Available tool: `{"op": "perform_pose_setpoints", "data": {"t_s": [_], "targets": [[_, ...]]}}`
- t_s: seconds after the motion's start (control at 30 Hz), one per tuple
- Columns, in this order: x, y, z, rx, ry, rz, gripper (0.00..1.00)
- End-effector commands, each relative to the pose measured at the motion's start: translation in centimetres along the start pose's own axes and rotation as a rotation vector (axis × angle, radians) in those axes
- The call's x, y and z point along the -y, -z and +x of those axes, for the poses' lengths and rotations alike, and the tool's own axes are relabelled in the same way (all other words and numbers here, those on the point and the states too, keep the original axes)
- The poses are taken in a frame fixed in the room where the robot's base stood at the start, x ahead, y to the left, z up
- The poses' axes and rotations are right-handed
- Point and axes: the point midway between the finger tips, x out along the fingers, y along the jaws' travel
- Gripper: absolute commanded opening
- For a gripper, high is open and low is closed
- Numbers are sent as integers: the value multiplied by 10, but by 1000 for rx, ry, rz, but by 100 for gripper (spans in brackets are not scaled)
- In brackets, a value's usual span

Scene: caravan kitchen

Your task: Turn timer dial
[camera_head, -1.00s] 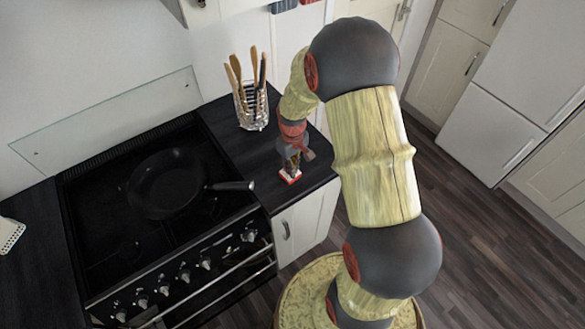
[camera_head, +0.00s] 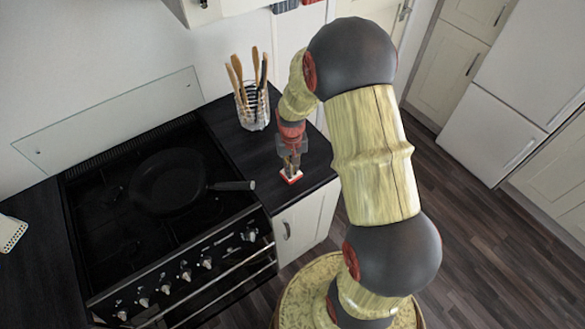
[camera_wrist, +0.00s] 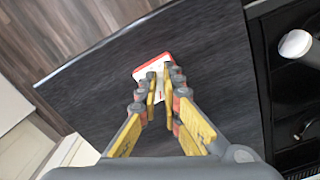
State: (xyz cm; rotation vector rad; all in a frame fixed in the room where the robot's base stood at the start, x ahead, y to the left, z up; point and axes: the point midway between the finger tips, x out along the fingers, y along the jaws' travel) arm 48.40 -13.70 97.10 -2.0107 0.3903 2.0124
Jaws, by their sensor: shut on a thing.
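The timer (camera_head: 291,177) is a small white and red block on the dark counter, right of the stove. In the wrist view the timer (camera_wrist: 147,72) lies under my fingertips, its white face and red edge showing. My gripper (camera_head: 292,166) points down onto it from above. In the wrist view my gripper (camera_wrist: 160,78) has its two yellow-padded fingers close together over the middle of the timer, shut on the dial. The dial itself is hidden between the fingers.
A black pan (camera_head: 168,183) sits on the stove, its handle reaching toward the counter. A glass holder with wooden utensils (camera_head: 252,107) stands behind my gripper. The counter (camera_wrist: 100,95) is bare around the timer, with its edge close by.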

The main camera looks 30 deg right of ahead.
Motion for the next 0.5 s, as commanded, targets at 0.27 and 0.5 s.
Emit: {"op": "perform_pose_setpoints", "data": {"t_s": [0.27, 0.5], "targets": [[3, 1, 0, -1, 0, 262, 0], [6, 2, -1, -1, 0, 490, 0]]}}
